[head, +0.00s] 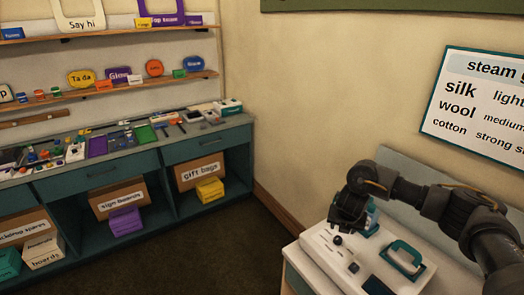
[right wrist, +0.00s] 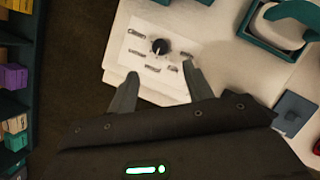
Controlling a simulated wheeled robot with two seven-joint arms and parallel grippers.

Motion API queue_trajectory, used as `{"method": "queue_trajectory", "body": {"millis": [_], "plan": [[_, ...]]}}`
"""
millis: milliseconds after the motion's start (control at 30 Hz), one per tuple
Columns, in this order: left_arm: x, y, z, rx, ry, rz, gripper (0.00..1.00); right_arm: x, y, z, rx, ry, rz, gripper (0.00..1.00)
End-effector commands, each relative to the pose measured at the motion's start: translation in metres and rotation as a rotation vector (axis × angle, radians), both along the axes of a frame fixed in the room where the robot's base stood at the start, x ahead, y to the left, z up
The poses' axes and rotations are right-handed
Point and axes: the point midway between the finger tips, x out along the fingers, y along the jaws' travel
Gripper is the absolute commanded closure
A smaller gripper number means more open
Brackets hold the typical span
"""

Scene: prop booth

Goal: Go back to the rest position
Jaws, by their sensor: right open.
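My right gripper (head: 345,222) is over the white-topped stand at the lower right of the head view, its arm coming in from the right. In the right wrist view its two fingers (right wrist: 160,72) are spread apart with nothing between the tips. A white panel with a black knob (right wrist: 160,46) and several small labelled marks lies just beyond the fingertips. I cannot tell the exact gap between fingers and panel. My left gripper is in neither view.
A teal-framed appliance (head: 404,257) and a dark flat pad (head: 378,286) are on the stand (head: 318,243). A teal bottle-like thing (head: 372,212) is partly hidden beside the gripper. A teal workbench (head: 95,178) crowded with props runs along the left. Dark floor between is clear.

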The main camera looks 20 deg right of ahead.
Motion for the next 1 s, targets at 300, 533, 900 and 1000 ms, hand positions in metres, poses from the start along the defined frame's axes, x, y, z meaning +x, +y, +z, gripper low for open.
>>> {"method": "queue_trajectory", "body": {"millis": [300, 533, 900, 1000], "plan": [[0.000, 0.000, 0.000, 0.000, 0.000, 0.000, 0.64, -0.008, 0.107, -0.048, 0.194, -0.104, 0.021, 0.49], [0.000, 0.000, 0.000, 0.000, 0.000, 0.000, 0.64, -0.061, 0.262, -0.074, 0.627, -0.254, -0.236, 0.49], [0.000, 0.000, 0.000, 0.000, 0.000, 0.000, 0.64, -0.173, 0.275, -0.066, 1.003, -0.285, -1.256, 0.49], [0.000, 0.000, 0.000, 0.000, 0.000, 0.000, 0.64, -0.201, 0.255, -0.070, 0.999, -0.276, -1.480, 0.49]]}}
